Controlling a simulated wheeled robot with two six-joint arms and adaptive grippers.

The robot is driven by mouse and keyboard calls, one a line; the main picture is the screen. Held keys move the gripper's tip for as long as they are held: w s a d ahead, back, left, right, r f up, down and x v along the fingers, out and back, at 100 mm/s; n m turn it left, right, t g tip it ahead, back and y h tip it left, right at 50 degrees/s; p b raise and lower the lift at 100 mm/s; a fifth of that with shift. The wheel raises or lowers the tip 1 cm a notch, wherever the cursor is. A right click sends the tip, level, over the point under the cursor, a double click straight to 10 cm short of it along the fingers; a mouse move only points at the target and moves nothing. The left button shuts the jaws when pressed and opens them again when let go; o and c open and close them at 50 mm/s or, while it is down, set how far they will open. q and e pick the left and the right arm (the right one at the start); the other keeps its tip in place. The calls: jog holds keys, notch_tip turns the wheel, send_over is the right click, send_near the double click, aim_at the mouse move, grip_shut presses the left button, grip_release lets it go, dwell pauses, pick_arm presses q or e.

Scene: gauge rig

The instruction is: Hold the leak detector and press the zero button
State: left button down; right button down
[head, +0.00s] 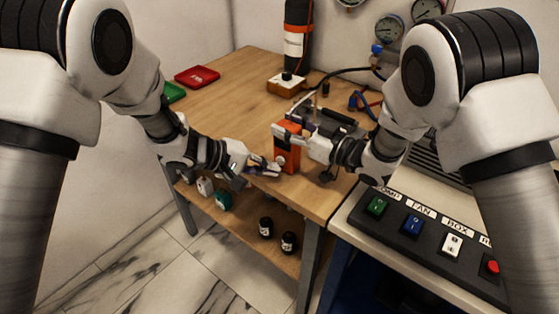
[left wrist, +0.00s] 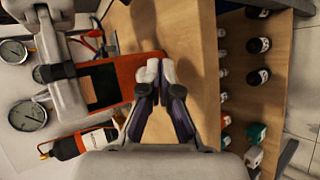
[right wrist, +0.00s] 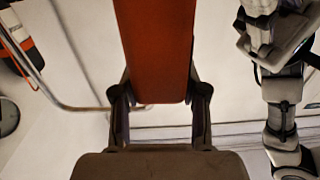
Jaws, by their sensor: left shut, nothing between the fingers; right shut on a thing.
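The leak detector (head: 287,158) is an orange box held upright above the wooden table near its front edge. My right gripper (head: 283,133) is shut on it from the right. In the right wrist view its plain orange side (right wrist: 155,45) stands between the fingers (right wrist: 158,98). In the left wrist view the detector (left wrist: 125,72) shows a dark face panel; I cannot make out the zero button. My left gripper (head: 277,168) is shut and empty, close beside the detector's lower part. Its closed fingertips (left wrist: 155,72) are near the detector's edge; I cannot tell whether they touch.
The wooden table (head: 215,100) is clear at left, with a red tray (head: 197,76) at the back. A box with a black knob (head: 287,84) and a black cylinder (head: 297,35) stand behind. A button panel (head: 430,235) is at right. Bottles (head: 266,227) stand on the lower shelf.

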pick_arm(q)
jog(key=shift+w+d, duration=0.15)
jog(key=shift+w, duration=0.1)
jog(key=shift+w+d, duration=0.25)
jog(key=shift+w, duration=0.1)
dwell(0.7)
dwell(0.3)
jog(key=shift+s+a, duration=0.45)
jog(key=shift+s, duration=0.3)
jog(key=shift+a, duration=0.1)
jog(key=s+a, duration=0.1)
jog(key=s, duration=0.1)
jog(key=s+a, duration=0.1)
jog(key=s, duration=0.1)
jog(key=shift+a, duration=0.35)
